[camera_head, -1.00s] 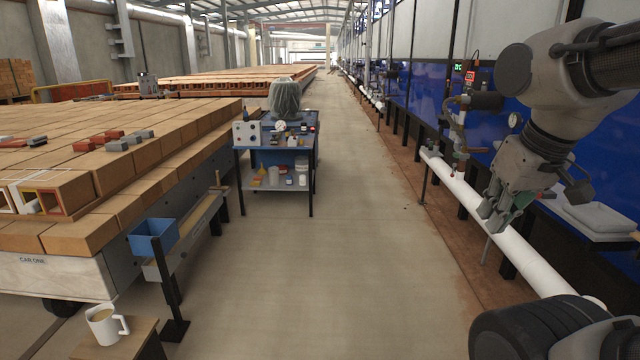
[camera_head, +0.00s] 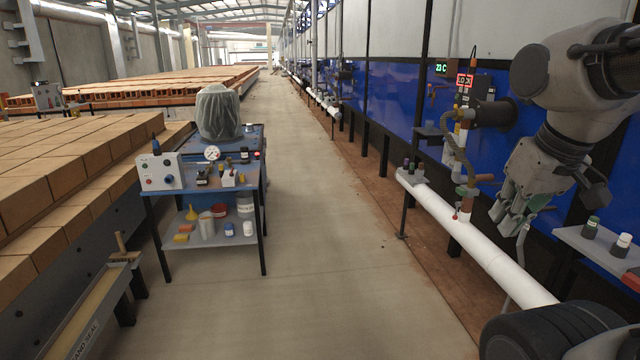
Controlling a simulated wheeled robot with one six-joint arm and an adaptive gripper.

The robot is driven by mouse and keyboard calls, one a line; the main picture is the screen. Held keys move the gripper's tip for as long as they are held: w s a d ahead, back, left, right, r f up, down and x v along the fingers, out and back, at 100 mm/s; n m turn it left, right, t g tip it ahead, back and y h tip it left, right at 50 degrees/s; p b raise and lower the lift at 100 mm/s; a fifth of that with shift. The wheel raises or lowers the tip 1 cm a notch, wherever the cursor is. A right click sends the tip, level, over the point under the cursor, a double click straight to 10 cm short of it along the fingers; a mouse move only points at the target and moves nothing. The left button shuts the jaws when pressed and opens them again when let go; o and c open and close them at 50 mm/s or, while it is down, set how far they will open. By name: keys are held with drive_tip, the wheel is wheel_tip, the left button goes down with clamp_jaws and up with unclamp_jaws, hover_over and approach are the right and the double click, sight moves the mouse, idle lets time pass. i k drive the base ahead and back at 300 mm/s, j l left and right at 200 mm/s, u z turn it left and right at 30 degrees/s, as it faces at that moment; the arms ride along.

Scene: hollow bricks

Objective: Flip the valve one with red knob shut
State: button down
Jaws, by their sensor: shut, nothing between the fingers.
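A white pipe (camera_head: 490,255) runs along the right side at low height. A vertical branch (camera_head: 467,205) rises from it with brass-coloured fittings and a brownish lever or stub at its side. A small red spot (camera_head: 455,217) shows low on this branch; it is too small to tell whether it is the red knob or how the valve is set. My gripper (camera_head: 508,222) is shut and empty, pointing down in front of the blue panels, to the right of the branch in the picture. The gap between them cannot be judged.
A blue cart (camera_head: 250,185) with a control box and containers stands left of the aisle. Brick stacks (camera_head: 65,165) fill the far left. A grey shelf (camera_head: 590,243) with small bottles is at right. Dark posts support the pipe. The aisle floor (camera_head: 310,290) is clear.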

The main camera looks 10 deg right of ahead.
sight(458, 204)
drive_tip(key=i+z, duration=0.35)
drive_tip(key=i, duration=0.6)
drive_tip(key=i+j+z, duration=0.15)
drive_tip(key=i+z, duration=0.2)
drive_tip(key=i, duration=0.6)
drive_tip(key=i+l, duration=0.15)
drive_tip(key=i, duration=0.25)
drive_tip(key=i+l, duration=0.1)
drive_tip(key=i, duration=0.25)
drive_tip(key=i+u, duration=0.05)
